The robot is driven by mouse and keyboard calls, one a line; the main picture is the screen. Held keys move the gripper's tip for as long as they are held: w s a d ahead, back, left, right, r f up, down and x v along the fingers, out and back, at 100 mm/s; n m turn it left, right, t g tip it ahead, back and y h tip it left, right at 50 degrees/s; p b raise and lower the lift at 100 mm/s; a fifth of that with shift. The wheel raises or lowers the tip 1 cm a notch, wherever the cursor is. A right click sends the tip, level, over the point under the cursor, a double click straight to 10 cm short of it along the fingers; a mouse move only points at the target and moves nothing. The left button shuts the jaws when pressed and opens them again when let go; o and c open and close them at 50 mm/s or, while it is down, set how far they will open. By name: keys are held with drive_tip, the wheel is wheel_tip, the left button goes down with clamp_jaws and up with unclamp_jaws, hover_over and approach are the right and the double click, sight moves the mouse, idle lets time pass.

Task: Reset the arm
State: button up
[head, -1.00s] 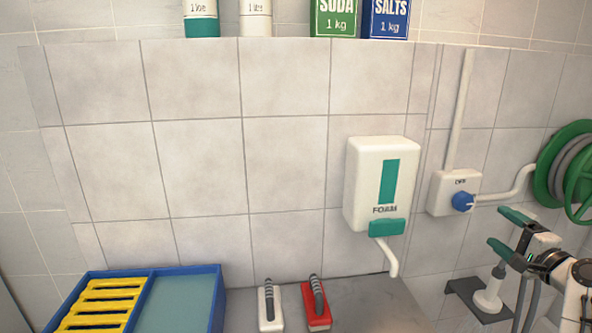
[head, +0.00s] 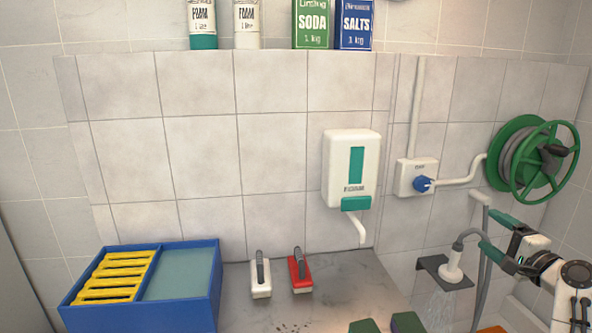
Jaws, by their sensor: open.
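My gripper (head: 485,231) is at the right of the head view, its two green-tipped fingers spread apart with nothing between them. It appears in front of the tiled wall, below the hose reel. Whether the lower finger touches the hose is unclear.
A foam dispenser (head: 335,172), a valve box (head: 404,178) with a blue knob and a green hose reel (head: 500,160) are on the wall. A blue tray (head: 190,315) and two brushes, white (head: 261,292) and red (head: 302,286), stand on the grey counter (head: 345,275).

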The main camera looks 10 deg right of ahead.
drive_tip(key=s+a+f+n+g+y, duration=0.1)
drive_tip(key=s+a+f+n+g, duration=0.25)
drive_tip(key=a+f, duration=0.35)
drive_tip(key=s+a+f+n+g, duration=0.25)
drive_tip(key=s+a+f, duration=0.2)
drive_tip(key=f, duration=0.35)
drive_tip(key=s+a+f+n+g+y, duration=0.1)
drive_tip(key=s+a+f+n+g, duration=0.2)
drive_tip(key=s+a+f, duration=0.35)
drive_tip(key=s+a+f+n+g, duration=0.2)
drive_tip(key=s+a+f+n, duration=0.1)
drive_tip(key=s, duration=0.6)
drive_tip(key=s+a+f+n+g+h, duration=0.1)
drive_tip(key=s+a+f+n+g, duration=0.1)
drive_tip(key=s, duration=0.6)
drive_tip(key=s+a+f+n+g+h, duration=0.1)
drive_tip(key=s+a+f+n+g, duration=0.2)
drive_tip(key=s, duration=0.6)
drive_tip(key=shift+s+a+f+n+g, duration=0.3)
drive_tip(key=shift+a+f+g, duration=0.15)
drive_tip(key=shift+f, duration=0.3)
